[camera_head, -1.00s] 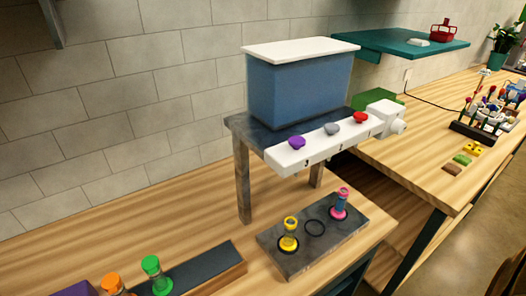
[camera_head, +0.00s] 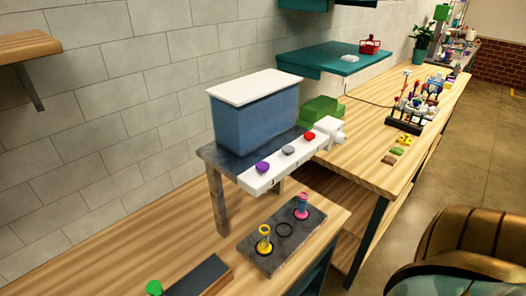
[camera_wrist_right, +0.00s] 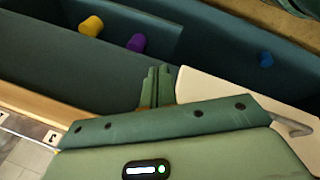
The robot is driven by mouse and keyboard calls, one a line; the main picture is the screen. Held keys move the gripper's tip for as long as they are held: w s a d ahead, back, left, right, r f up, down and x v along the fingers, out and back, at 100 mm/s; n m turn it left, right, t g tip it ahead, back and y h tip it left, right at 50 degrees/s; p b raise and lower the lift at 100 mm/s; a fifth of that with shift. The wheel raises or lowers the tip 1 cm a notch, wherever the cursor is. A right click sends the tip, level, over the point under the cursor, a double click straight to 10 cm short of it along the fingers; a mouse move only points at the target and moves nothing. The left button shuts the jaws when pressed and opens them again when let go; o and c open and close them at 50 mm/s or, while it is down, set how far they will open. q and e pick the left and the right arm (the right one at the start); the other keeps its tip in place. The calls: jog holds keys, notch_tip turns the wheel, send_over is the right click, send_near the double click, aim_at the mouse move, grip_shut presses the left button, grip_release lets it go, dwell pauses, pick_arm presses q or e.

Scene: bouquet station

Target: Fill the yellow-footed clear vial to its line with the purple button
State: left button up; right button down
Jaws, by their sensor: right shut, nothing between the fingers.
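The yellow-footed vial (camera_head: 265,241) stands upright in the near-left ring of a dark grey slab (camera_head: 293,249) on the wooden bench. Its fill level is too small to tell. The purple button (camera_head: 262,167) is the leftmost of three on the white bar (camera_head: 255,183) at the dispenser's front edge, above the slab. My right gripper (camera_wrist_right: 157,86) shows in the right wrist view, shut and empty, away from the vial and button. My left gripper is not in view.
A pink-footed vial (camera_head: 302,207) stands in the slab's far ring; the middle ring is empty. Grey (camera_head: 289,150) and red (camera_head: 309,135) buttons share the bar. In the right wrist view, yellow (camera_wrist_right: 91,26), purple (camera_wrist_right: 136,43) and blue (camera_wrist_right: 265,60) pieces lie near dark teal panels.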

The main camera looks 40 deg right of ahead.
jog(key=w+d+r+n+t+h+p, duration=0.1)
jog(key=w+d+r+t+h+p, duration=0.2)
jog(key=r, duration=1.1)
jog(key=w+d+r+n+t+p, duration=0.1)
jog(key=w+d+r+t+p, duration=0.25)
jog(key=r, duration=1.15)
jog(key=w+d+r+n+t+h+p, duration=0.25)
jog(key=w+r, duration=0.25)
jog(key=r, duration=0.9)
jog(key=w+r+n+t+y, duration=0.35)
jog(key=r+n+t, duration=0.25)
jog(key=r, duration=0.5)
jog(key=w+a+r+n+g+y, duration=0.1)
jog(key=a+r+n+g+y, duration=0.15)
jog(key=a+n+y, duration=0.75)
jog(key=w+d+r+n+g+y, duration=0.15)
jog(key=n+g+y, duration=0.3)
jog(key=n, duration=1.25)
jog(key=w+d+f+n+g+h, duration=0.1)
jog(key=d+f+n+g+h, duration=0.1)
jog(key=d+h, duration=0.6)
jog(key=d+n+g, duration=0.1)
jog(key=d+n, duration=0.1)
jog(key=d, duration=0.1)
jog(key=shift+w+f, duration=0.15)
jog(key=shift+w, duration=0.2)
